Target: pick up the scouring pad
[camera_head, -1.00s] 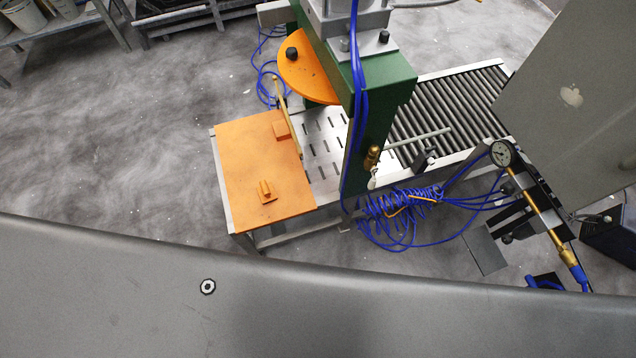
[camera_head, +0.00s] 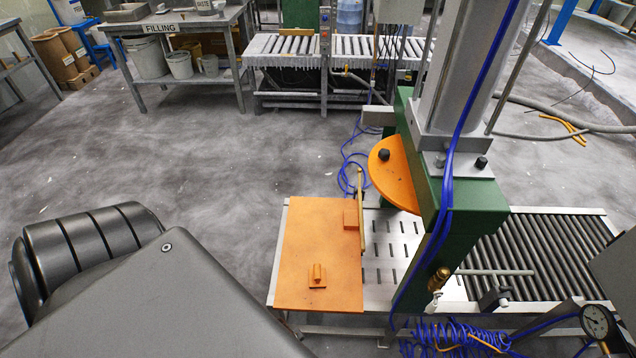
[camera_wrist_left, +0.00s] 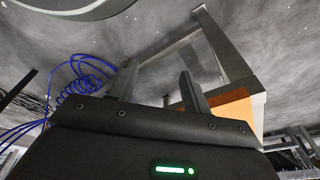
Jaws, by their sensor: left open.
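I cannot make out a scouring pad in either view. My left gripper (camera_wrist_left: 157,72) shows in the left wrist view with its two fingers apart and nothing between them. It is near the metal frame (camera_wrist_left: 225,48) of a stand, with part of an orange surface (camera_wrist_left: 232,106) behind the right finger. In the head view a grey part of my own body fills the lower left, and neither gripper shows there.
An orange board (camera_head: 318,235) with a small orange handled piece (camera_head: 317,276) lies before the green press (camera_head: 462,215). A roller conveyor (camera_head: 550,255) is at right. A bench marked FILLING (camera_head: 185,24) stands behind. Blue hoses (camera_head: 450,338) coil at the front. Open floor lies left.

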